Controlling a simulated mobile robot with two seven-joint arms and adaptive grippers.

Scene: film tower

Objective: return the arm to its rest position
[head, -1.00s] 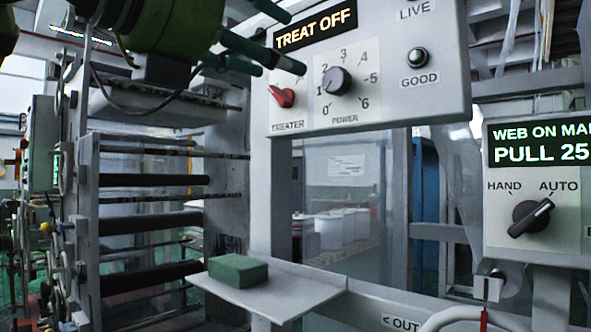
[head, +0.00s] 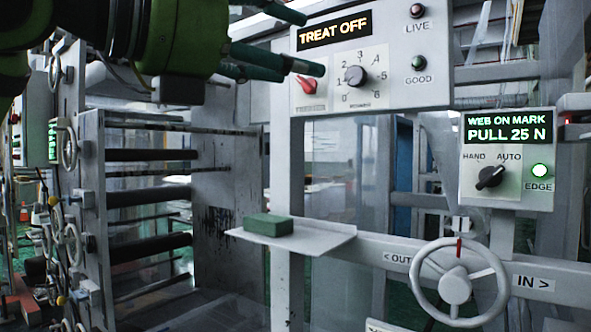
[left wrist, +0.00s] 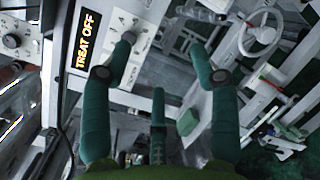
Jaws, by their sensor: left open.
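My left gripper (head: 306,42) comes in from the upper left in the head view, with its dark green fingers spread and nothing between them. Its fingers overlap the left part of the treater panel (head: 432,72), which reads TREAT OFF. The red treater switch (head: 306,84) and black power knob (head: 355,76) show just below and beside a fingertip. In the left wrist view the open fingers (left wrist: 164,45) reach over the panel, one fingertip covering part of the power dial (left wrist: 118,66). Whether they touch it I cannot tell. My right gripper is out of view.
A green block (head: 268,224) lies on a small grey shelf (head: 325,240) below the panel. A handwheel (head: 455,288) stands at the lower right. A web control box (head: 510,195) reads PULL 25 N, with a green EDGE lamp. A roller frame (head: 95,220) stands left.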

